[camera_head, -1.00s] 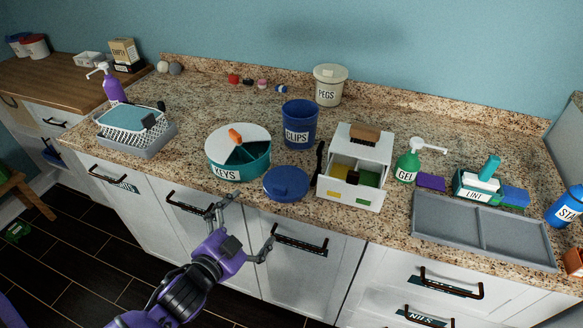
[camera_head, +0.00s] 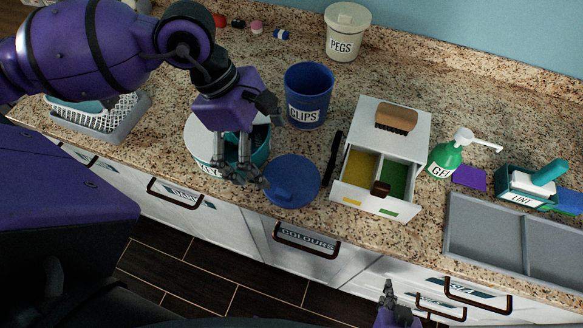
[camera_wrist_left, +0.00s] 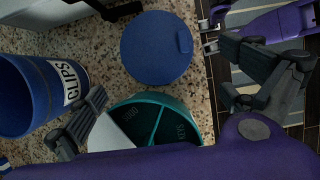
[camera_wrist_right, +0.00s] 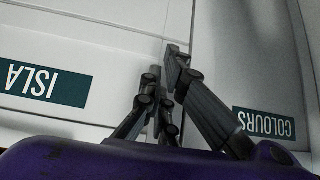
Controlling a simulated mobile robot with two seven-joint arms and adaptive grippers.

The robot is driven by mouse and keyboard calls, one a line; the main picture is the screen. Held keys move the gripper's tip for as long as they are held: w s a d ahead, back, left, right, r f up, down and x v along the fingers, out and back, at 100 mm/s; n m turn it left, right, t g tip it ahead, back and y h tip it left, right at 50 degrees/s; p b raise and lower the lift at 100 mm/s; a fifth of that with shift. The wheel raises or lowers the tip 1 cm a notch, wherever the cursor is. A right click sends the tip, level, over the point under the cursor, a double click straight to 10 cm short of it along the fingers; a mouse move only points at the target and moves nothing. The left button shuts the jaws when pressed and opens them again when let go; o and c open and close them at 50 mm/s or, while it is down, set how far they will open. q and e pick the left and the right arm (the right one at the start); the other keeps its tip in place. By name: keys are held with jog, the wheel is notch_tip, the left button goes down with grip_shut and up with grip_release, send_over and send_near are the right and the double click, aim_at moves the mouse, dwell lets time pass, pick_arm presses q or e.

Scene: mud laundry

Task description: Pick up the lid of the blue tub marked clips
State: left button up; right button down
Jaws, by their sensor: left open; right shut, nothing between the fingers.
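The blue lid (camera_head: 292,182) lies flat on the counter near its front edge, apart from the open blue tub marked clips (camera_head: 308,97). In the left wrist view the lid (camera_wrist_left: 157,48) shows whole, beside the tub (camera_wrist_left: 30,95). My left gripper (camera_head: 241,172) is open and empty, pointing down above the round keys tin, just left of the lid; its contact with either is unclear. My right gripper (camera_head: 389,293) is shut and empty, low in front of the cabinet doors; it also shows in the right wrist view (camera_wrist_right: 172,62).
The divided keys tin (camera_head: 201,150) is partly hidden under my left gripper. A white drawer box (camera_head: 365,118) with a brush on top stands right of the lid, its drawer open. A pegs tub (camera_head: 347,35) stands behind. A grey tray (camera_head: 487,235) lies at right.

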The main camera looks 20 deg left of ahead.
aim_at(290, 180)
pick_arm(q)
jog(key=shift+s+d+f, duration=0.1)
jog(key=shift+d+f, duration=0.35)
jog(key=shift+f, duration=0.2)
jog(key=shift+s+d+f, duration=0.1)
jog(key=shift+d+f, duration=0.35)
jog(key=shift+f, duration=0.15)
jog(key=x, duration=0.1)
jog(key=p+x, duration=0.1)
jog(key=x, duration=0.1)
jog(key=shift+w+d+f, duration=0.2)
jog(key=shift+w+d, duration=0.05)
jog(key=shift+d+f, duration=0.15)
jog(key=shift+f, duration=0.25)
pick_arm(e)
jog(key=shift+r, duration=0.35)
